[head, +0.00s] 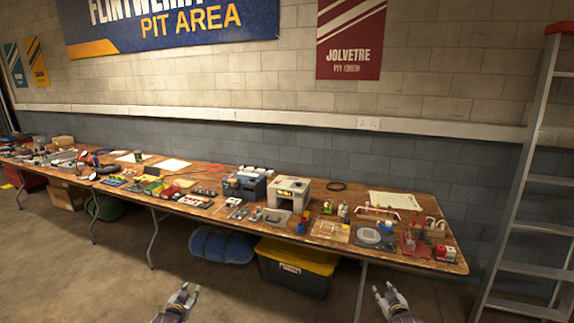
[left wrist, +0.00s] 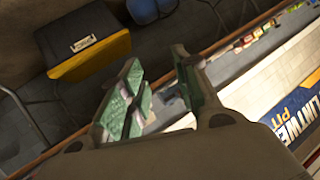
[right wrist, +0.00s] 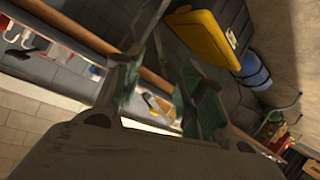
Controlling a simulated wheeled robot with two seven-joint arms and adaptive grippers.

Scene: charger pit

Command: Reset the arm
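My left gripper (head: 182,295) is low in the head view, in front of the table and apart from it. In the left wrist view its two green-padded fingers (left wrist: 160,88) stand apart with nothing between them. My right gripper (head: 388,293) is at a similar height, further right, also in front of the table. In the right wrist view its fingers (right wrist: 163,82) are spread with nothing held. Both grippers point toward the table, and neither touches anything in view.
A long wooden table (head: 400,250) covered with small parts and devices runs along the wall. Under it stand a black bin with a yellow lid (head: 296,262) and a blue container (head: 222,244). A ladder (head: 525,185) stands at right. The floor before the table is clear.

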